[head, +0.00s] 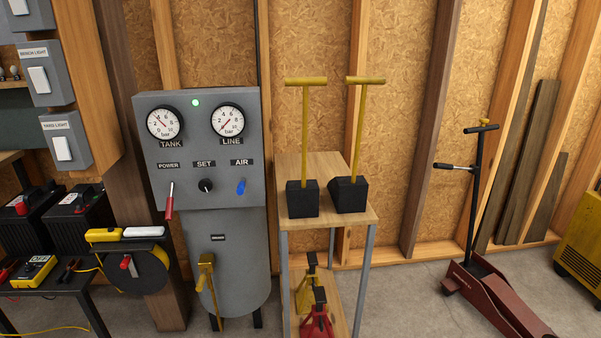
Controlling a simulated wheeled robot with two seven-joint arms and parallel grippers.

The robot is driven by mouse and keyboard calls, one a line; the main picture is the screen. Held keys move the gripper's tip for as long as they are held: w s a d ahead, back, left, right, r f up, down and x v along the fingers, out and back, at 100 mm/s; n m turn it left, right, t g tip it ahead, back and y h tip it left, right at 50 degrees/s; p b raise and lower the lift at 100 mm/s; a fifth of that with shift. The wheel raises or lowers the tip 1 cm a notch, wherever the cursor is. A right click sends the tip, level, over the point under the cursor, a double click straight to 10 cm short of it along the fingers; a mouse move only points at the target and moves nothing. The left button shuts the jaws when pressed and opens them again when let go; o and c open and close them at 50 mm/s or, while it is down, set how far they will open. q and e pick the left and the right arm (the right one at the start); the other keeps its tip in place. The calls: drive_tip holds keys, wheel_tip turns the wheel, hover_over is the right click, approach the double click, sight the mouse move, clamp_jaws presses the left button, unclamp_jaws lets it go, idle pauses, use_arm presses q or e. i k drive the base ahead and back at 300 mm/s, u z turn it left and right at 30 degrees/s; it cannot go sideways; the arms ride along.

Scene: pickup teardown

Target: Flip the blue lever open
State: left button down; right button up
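The blue lever (241,187) is small and sits on the right side of the grey compressor panel (215,104), under the label AIR. It stands close to upright, with its top tilted slightly to the right. On the same panel, a red-handled lever (170,203) hangs under POWER, and a black knob (205,185) sits under SET. A green light (196,102) is lit between the TANK gauge (165,123) and the LINE gauge (228,121). Neither of my grippers shows in the head view.
A wooden stand (368,213) right of the panel holds two black blocks with yellow T-handles. A cable reel (140,270) and a small table with tools are at the lower left. A red floor jack (490,295) stands at the right. Concrete floor (405,290) is clear between stand and jack.

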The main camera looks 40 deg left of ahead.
sight(239, 190)
drive_tip(key=u, duration=0.2)
drive_tip(key=i, duration=1)
drive_tip(key=u, duration=0.75)
